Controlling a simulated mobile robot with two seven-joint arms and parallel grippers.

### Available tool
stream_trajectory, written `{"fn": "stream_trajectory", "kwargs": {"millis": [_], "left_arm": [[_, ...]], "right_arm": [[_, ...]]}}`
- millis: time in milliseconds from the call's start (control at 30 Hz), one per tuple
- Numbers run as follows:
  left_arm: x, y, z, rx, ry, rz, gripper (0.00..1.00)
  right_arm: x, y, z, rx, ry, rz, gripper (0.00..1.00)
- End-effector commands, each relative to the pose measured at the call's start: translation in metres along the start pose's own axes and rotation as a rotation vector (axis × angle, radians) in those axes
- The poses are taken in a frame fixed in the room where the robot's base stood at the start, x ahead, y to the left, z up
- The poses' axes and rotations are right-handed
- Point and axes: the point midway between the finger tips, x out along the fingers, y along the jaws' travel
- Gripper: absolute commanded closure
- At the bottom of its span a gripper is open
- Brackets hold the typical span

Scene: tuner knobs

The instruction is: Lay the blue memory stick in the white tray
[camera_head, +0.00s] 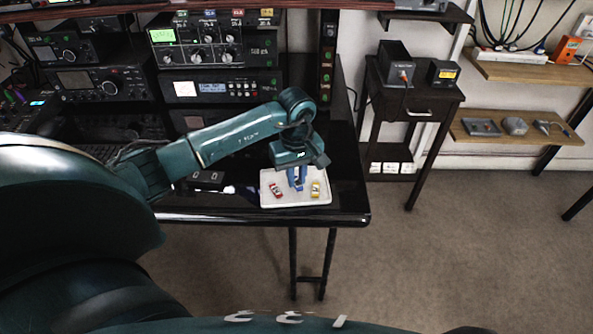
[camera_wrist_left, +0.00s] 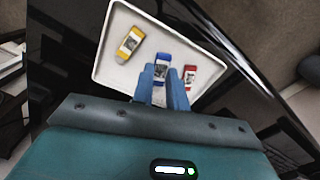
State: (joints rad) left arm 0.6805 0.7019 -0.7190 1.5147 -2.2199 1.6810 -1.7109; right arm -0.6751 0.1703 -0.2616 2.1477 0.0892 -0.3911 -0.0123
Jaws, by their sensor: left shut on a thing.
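The white tray (camera_head: 295,203) lies near the front right corner of the black desk. It also shows in the left wrist view (camera_wrist_left: 110,66). My left gripper (camera_head: 297,184) points down over the middle of the tray. Its blue fingers (camera_wrist_left: 163,84) are shut on the blue memory stick (camera_wrist_left: 162,66), which has a pale label. In the head view the stick is mostly hidden by the fingers. I cannot tell whether it touches the tray floor. A red memory stick (camera_head: 275,190) and a yellow memory stick (camera_head: 316,188) lie in the tray on either side. My right gripper is not in view.
Radio units with knobs (camera_head: 210,45) stand at the back of the desk (camera_head: 345,205). A small dark device (camera_head: 207,177) lies left of the tray. A dark side table (camera_head: 415,100) with boxes stands to the right. The floor in front is clear.

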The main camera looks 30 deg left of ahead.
Motion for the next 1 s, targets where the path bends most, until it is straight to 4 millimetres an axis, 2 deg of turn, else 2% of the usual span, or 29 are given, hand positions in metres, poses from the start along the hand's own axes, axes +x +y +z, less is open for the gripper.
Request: {"fn": "stream_trajectory", "kwargs": {"millis": [33,167,1000], "left_arm": [[0.008,0.000,0.000,0.000,0.000,0.000,1.00],[0.014,0.000,0.000,0.000,0.000,0.001,1.00],[0.023,0.000,0.000,0.000,0.002,0.001,1.00]], "right_arm": [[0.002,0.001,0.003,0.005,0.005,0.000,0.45],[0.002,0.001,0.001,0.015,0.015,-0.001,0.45],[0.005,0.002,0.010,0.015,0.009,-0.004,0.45]]}}
